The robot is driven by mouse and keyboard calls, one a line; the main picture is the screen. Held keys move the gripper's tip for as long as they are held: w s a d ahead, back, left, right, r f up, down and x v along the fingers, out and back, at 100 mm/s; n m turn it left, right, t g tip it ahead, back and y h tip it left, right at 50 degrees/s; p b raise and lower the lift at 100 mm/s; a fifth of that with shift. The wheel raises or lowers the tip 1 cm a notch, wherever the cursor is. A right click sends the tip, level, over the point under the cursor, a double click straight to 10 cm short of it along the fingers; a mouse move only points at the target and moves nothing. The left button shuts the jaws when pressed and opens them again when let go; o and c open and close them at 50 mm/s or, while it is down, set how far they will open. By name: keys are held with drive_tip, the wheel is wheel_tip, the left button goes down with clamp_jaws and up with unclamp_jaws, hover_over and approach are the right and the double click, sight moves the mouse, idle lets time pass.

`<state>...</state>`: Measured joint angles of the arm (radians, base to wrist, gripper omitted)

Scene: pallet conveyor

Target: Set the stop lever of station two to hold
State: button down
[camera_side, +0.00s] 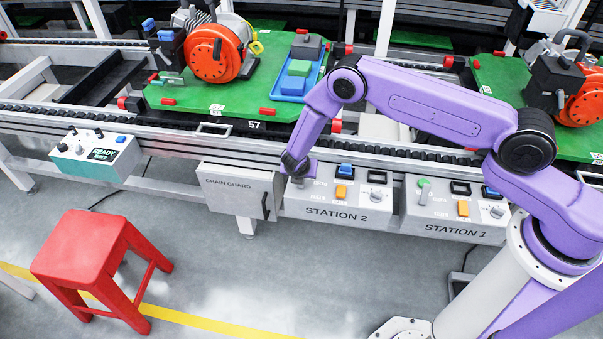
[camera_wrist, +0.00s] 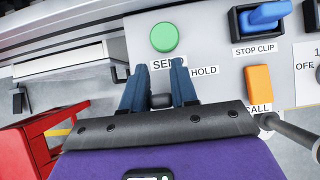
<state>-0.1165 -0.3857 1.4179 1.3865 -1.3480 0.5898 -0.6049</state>
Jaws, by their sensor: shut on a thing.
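The grey station 2 panel (camera_side: 335,214) hangs below the conveyor, just left of the station 1 panel. My gripper (camera_side: 298,170) is at its upper left corner, pointing down, and hides the lever in the side view. In the wrist view my gripper (camera_wrist: 156,78) has its two blue fingers around a small dark piece (camera_wrist: 160,101), apparently part of the stop lever. A green round part (camera_wrist: 164,37) shows just beyond the fingertips. The labels SEND (camera_wrist: 162,65) and HOLD (camera_wrist: 204,71) are beside the fingers, SEND partly covered. I cannot tell which label the lever points at.
A blue stop clip switch (camera_wrist: 264,17) and an orange call button (camera_wrist: 258,84) are close on the right. The chain guard box (camera_side: 238,190) adjoins on the left. A red stool (camera_side: 82,250) stands on the floor. A green pallet (camera_side: 215,98) is on the conveyor above.

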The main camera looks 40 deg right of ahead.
drive_tip(key=shift+w+d+f+g+y, duration=0.2)
drive_tip(key=shift+w+g+y, duration=0.05)
drive_tip(key=shift+g+y, duration=0.3)
drive_tip(key=shift+w+d+f+g+y, duration=0.15)
drive_tip(key=shift+w+f+g+y, duration=0.05)
drive_tip(key=shift+g+y, duration=0.3)
drive_tip(key=shift+f, duration=0.1)
drive_tip(key=c, duration=1)
unclamp_jaws()
drive_tip(key=shift+d, duration=0.1)
drive_tip(key=shift+o, duration=0.2)
drive_tip(key=v, duration=1.7)
drive_tip(key=shift+w+d+r, duration=0.15)
drive_tip(key=shift+r, duration=0.15)
drive_tip(key=shift+r, duration=0.1)
